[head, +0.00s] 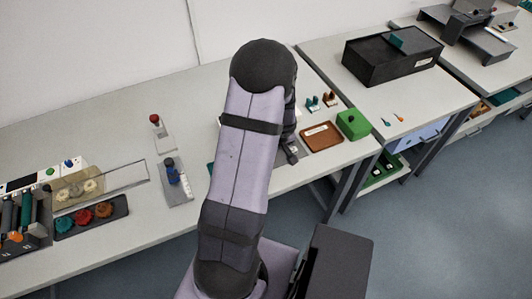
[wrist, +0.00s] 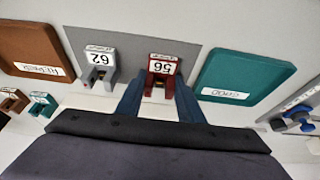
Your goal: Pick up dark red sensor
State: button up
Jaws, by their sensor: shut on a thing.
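The dark red sensor (wrist: 162,72), with a white label reading 56, stands on a grey mat (wrist: 130,46) in the wrist view. My gripper (wrist: 160,90) has its two blue-grey fingers on either side of the sensor's lower part and is shut on it. The sensor appears to be still at the mat. In the head view my own arm hides the sensor, and part of my gripper (head: 291,152) shows beside the arm.
A grey sensor (wrist: 98,68) labelled 62 stands just left of the red one. A brown tray (wrist: 30,45) lies farther left and a teal tray (wrist: 245,72) lies to the right. A green box (head: 352,124) stands near the table's right end.

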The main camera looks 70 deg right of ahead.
jog(key=shift+r, duration=0.15)
notch_tip(320, 180, up, 10)
jog(key=p, duration=0.2)
dwell(0.5)
